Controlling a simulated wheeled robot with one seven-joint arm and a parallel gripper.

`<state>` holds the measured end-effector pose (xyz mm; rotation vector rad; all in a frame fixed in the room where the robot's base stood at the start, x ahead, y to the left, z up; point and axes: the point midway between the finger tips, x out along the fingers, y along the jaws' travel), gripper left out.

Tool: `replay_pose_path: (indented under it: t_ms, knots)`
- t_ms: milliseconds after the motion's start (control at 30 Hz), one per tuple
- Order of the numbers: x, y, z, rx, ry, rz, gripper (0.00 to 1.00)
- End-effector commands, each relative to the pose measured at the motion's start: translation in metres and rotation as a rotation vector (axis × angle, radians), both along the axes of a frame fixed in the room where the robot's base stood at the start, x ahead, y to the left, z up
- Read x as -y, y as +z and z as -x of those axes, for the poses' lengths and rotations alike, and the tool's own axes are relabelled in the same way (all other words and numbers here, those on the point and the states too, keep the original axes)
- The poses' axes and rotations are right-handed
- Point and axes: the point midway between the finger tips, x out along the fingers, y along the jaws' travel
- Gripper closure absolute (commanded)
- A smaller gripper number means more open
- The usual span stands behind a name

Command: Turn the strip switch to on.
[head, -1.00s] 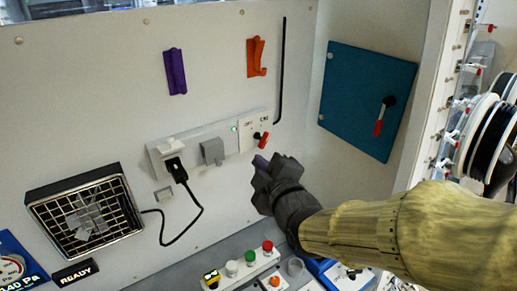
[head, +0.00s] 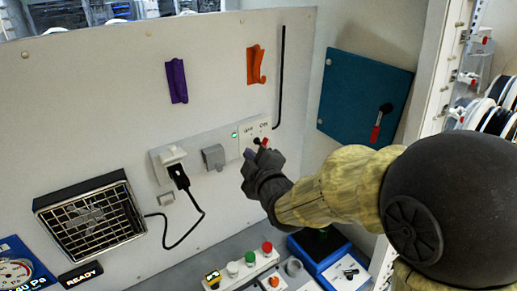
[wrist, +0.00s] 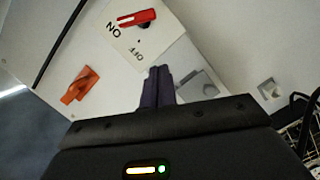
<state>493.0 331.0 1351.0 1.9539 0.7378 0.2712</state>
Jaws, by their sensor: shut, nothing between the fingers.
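The strip switch (head: 265,142) is a red-tipped lever on a black pivot, on a white plate marked OFF at left and ON at right, at the right end of the power strip (head: 196,153). In the wrist view the red lever (wrist: 138,17) lies near the top, with ON and OFF lettered below it. My gripper (head: 249,157) is shut and empty, just below and left of the lever. In the wrist view its dark fingertips (wrist: 158,73) point at the plate's lower edge, apart from the lever. The exact finger-to-panel gap is unclear.
A grey socket cover (head: 213,157) and a black plug with cable (head: 178,175) are left of the switch. Purple (head: 177,81) and orange (head: 256,64) hooks are above. A teal door (head: 366,97) is right. Coloured buttons (head: 250,257) stand below.

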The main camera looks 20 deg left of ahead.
Motion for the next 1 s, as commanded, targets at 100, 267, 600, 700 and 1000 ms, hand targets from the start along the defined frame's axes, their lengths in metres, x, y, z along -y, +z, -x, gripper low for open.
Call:
replay_pose_path:
  t_ms: [100, 267, 600, 700, 1000]
  knots:
    - [-0.01, 0.0, -0.013, -0.003, 0.001, 0.002, 1.0]
    - [-0.012, -0.005, -0.03, -0.004, -0.005, 0.004, 1.0]
    - [0.005, -0.023, -0.049, -0.001, -0.001, 0.001, 1.0]
    - [0.006, -0.024, -0.049, -0.001, 0.0, 0.0, 1.0]
    - [0.006, -0.024, -0.049, 0.001, -0.002, 0.001, 1.0]
